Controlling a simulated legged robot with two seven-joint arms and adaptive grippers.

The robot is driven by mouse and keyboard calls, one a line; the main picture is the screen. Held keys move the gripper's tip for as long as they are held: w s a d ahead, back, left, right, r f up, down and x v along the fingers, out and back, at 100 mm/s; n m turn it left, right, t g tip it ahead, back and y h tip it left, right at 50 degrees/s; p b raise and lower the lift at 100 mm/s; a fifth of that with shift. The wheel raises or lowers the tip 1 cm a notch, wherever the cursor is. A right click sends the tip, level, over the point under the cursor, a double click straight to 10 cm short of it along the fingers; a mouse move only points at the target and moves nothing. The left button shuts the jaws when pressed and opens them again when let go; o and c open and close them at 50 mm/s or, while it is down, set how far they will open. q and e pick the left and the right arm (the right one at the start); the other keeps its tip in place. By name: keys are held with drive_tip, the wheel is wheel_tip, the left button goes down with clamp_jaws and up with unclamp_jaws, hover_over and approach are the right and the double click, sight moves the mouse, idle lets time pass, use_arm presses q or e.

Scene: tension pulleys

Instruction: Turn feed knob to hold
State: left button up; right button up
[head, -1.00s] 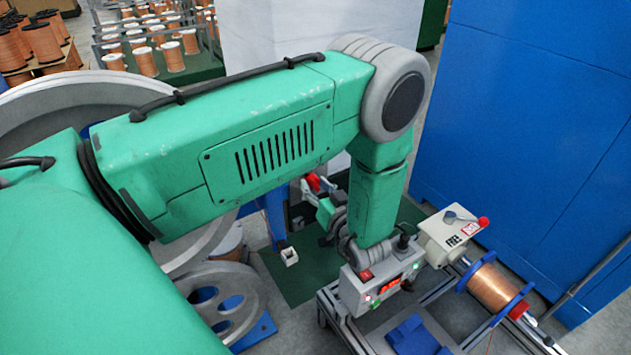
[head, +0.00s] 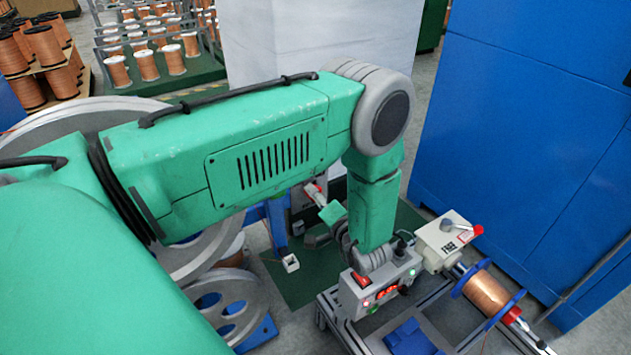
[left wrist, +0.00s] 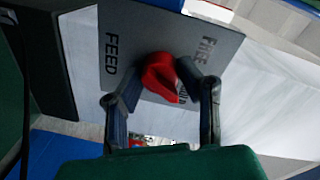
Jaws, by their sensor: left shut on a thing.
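The red feed knob (left wrist: 164,78) sits on a grey plate (left wrist: 122,22) in the left wrist view. The plate reads FEED on the left and FREE on the right; a word between them is partly covered by the knob. The knob's narrow end points toward the lower right, at that covered word. My left gripper (left wrist: 163,92) has a dark finger on each side of the knob and is shut on it. In the head view my left gripper (head: 318,197) is small, beyond my green arm, with a little red at its tip. My right gripper is out of view.
A bench frame carries a grey control box (head: 378,285) with lit indicators, a box with a lever (head: 447,240) marked FREE, and a copper spool (head: 487,292) with blue flanges. A blue cabinet (head: 530,130) stands at the right. Large grey wheels (head: 215,305) are at the left.

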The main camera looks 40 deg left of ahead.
use_arm(q)
drive_tip(key=shift+w+d+m, duration=0.15)
drive_tip(key=shift+w+m, duration=0.1)
drive_tip(key=shift+m, duration=0.65)
drive_tip(key=o, duration=1.1)
drive_tip(key=shift+o, duration=0.2)
drive_tip(key=shift+f, duration=0.1)
drive_tip(key=shift+d, duration=0.1)
drive_tip(key=f+v, duration=0.1)
drive_tip(key=v, duration=1.1)
drive_tip(key=shift+r, duration=0.45)
